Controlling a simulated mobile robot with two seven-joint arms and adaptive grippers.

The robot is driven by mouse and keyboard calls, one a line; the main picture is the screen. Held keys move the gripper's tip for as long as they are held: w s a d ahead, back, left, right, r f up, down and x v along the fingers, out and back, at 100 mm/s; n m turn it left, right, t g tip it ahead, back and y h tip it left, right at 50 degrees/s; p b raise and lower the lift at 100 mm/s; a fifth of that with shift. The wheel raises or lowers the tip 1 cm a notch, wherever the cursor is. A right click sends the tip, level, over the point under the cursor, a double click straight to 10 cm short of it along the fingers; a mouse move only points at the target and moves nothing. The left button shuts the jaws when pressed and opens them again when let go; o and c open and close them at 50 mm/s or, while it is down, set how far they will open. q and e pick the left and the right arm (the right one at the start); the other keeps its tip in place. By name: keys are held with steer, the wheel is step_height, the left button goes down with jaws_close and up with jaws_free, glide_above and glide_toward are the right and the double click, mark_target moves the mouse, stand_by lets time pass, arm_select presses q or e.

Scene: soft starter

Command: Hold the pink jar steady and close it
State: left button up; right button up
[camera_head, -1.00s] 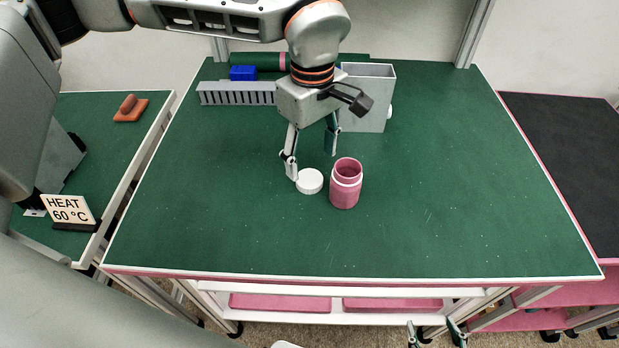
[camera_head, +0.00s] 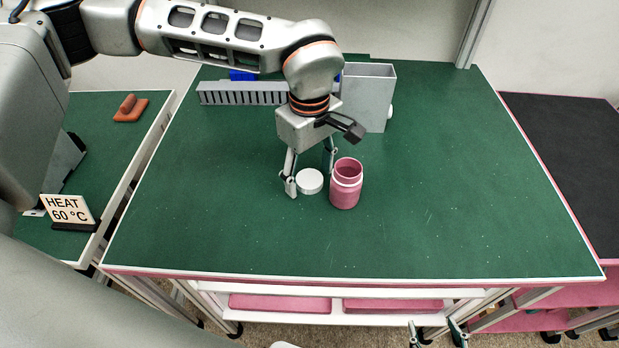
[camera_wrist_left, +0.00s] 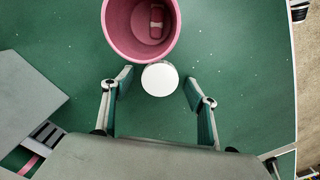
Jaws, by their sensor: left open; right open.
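The pink jar (camera_head: 345,190) stands upright and open on the green table. In the left wrist view I look into the jar (camera_wrist_left: 112,42), and a small pink shape shows inside. A round white lid (camera_head: 310,181) lies flat on the table just left of the jar. It also shows in the left wrist view (camera_wrist_left: 160,79). My left gripper (camera_head: 309,178) is open and points down, with its fingertips on either side of the lid; whether they touch it is unclear. My right gripper (camera_head: 436,333) is open and empty at the bottom edge of the head view, in front of the table.
Behind my left gripper stand a grey box (camera_head: 370,95) and a long slotted grey rack (camera_head: 240,93), with a blue object (camera_head: 243,75) behind it. A "HEAT 60 °C" sign (camera_head: 69,210) and an orange-brown item (camera_head: 130,108) are on the left table. The table's right half is clear.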

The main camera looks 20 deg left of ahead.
mark_target(309, 179)
arm_select(q)
steer(key=c, duration=0.8)
steer(key=shift+o, duration=0.2)
step_height(309, 179, up, 20)
steer(key=p, duration=0.1)
steer(key=shift+p, duration=0.4)
